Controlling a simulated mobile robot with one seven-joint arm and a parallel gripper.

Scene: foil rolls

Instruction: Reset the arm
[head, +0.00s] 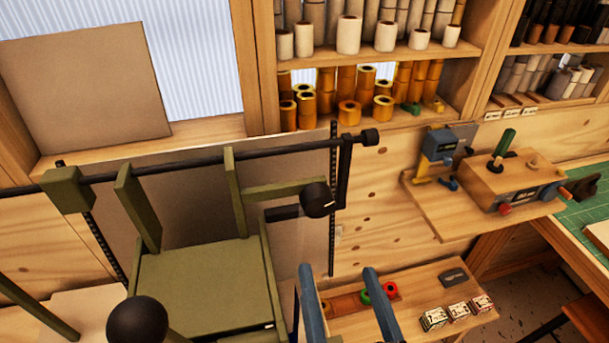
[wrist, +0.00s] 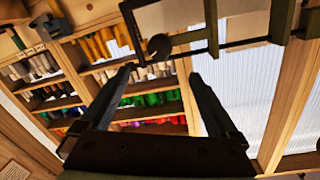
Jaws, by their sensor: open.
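My gripper (head: 338,270) shows at the bottom middle of the head view, its two blue-grey fingers apart with nothing between them. In the wrist view my gripper (wrist: 162,73) is also open and empty, its fingers pointing up the picture toward shelves of foil rolls. In the head view the gripper is in front of a low wooden shelf, beside the olive-green machine (head: 200,275). Red and green rolls (head: 378,293) lie on that shelf, partly hidden behind the fingers. The rest of my arm is not clearly seen.
The machine's black bar and crank (head: 345,170) jut out above the gripper. A wooden ledge (head: 430,215) with a small device (head: 510,185) is at right. The low shelf (head: 420,285) holds several small boxes (head: 458,310). Gold rolls (head: 350,112) stand on the upper shelving.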

